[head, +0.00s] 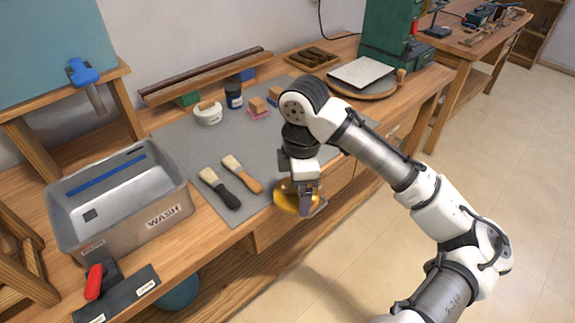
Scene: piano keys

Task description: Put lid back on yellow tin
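My gripper (306,205) points down at the front edge of the bench. A round, shiny yellow piece (284,197) is right at its fingers, partly hidden by them. It could be the yellow tin or its lid; I cannot tell which from this view. One finger overlaps the yellow piece, but I cannot see whether the fingers are closed on it. No second yellow round piece shows; my arm hides part of the mat and bench behind the gripper.
Two brushes (219,189) (242,174) lie on the grey mat (181,142) left of my gripper. A grey WASH basin (165,205) stands further left. A white piece (208,114), a dark jar (233,96) and small blocks (258,106) stand at the back. The mat's middle is clear.

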